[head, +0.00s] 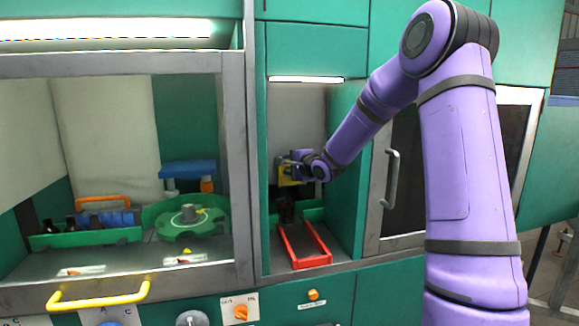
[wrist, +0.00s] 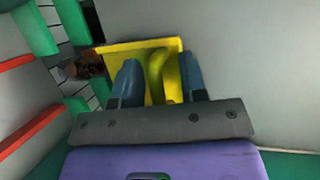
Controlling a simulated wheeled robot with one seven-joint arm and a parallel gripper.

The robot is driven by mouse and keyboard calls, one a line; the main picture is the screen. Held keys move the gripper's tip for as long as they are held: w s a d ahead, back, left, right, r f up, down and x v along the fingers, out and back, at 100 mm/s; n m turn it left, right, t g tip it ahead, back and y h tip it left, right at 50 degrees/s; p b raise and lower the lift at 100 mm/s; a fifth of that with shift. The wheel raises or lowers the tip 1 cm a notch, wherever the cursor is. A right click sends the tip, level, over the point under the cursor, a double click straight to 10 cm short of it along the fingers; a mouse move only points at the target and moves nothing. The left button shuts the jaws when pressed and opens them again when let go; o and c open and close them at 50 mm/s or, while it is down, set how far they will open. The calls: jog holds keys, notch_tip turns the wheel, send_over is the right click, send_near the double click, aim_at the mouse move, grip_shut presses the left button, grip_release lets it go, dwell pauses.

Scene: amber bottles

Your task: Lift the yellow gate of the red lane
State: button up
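The yellow gate (head: 285,177) stands in the narrow bay, above the back end of the red-railed lane (head: 318,243). In the wrist view the gate (wrist: 116,57) is a yellow plate with a curved yellow handle (wrist: 157,75). My gripper (head: 296,166) is at the gate. In the wrist view its two blue fingers (wrist: 160,82) stand apart, one on each side of the handle. Some yellow shows between the fingers and the handle, so I see no clear grip. The fingertips overlap the plate, and their exact contact is hidden.
Dark amber bottles (wrist: 84,67) are beside the gate, behind green dividers (wrist: 36,28). Bay walls stand close on both sides. To the left, a hood with a yellow-handled sash (head: 98,296) holds a green carousel (head: 160,222) and a green tray (head: 75,240).

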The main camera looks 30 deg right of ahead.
jog(key=v, duration=1)
jog(key=shift+s, duration=0.4)
jog(key=shift+a, duration=0.1)
